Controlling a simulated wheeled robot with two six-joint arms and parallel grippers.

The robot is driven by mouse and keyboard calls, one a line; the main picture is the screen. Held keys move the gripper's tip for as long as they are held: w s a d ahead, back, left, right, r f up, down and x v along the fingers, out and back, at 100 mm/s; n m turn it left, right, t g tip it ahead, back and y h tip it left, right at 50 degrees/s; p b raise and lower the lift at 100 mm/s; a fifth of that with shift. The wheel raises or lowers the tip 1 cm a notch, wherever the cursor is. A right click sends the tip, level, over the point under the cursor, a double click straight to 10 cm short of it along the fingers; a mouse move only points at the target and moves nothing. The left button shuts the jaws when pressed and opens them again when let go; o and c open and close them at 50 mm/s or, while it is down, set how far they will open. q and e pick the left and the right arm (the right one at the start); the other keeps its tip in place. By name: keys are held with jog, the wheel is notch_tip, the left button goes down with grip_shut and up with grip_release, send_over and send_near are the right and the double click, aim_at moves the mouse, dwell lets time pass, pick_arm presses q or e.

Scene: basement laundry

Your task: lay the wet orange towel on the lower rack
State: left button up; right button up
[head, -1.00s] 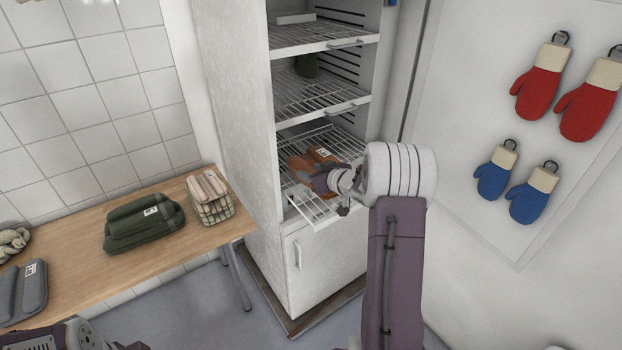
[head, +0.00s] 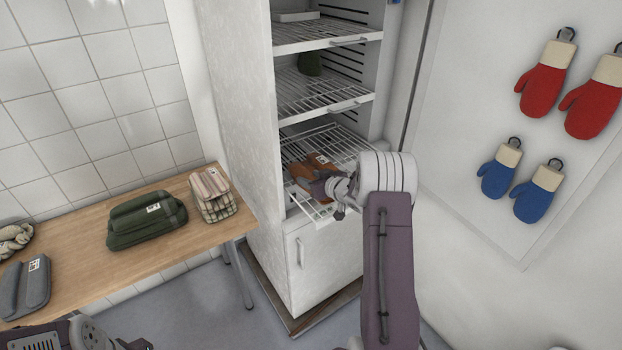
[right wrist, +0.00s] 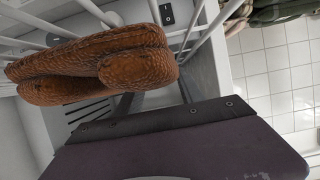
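The orange towel (head: 322,164), folded with a small white label, is at the lower rack (head: 309,208) of the tall white cabinet. My right gripper (head: 318,184) reaches in over the rack and is on the towel, seemingly shut on it; the fingertips are hidden. In the right wrist view, the folded towel (right wrist: 95,65) fills the upper left, with white rack wires around it. I cannot tell whether its underside touches the wires. My left gripper (head: 135,344) is only partly in view at the bottom left edge, so its opening does not show.
Two higher racks (head: 325,95) in the cabinet hold a dark green item (head: 309,64) and a white one. The wooden table (head: 85,268) at left holds a green bundle (head: 146,220), a plaid bundle (head: 212,197) and grey cloth (head: 25,290). Mittens (head: 546,79) hang at right.

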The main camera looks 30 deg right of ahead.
jog(key=o, duration=0.4)
jog(key=shift+s+d+r, duration=0.1)
jog(key=shift+s+r, duration=0.1)
jog(key=shift+r, duration=0.1)
jog(key=v, duration=1.1)
jog(key=shift+s+r, duration=0.1)
jog(key=shift+s, duration=0.15)
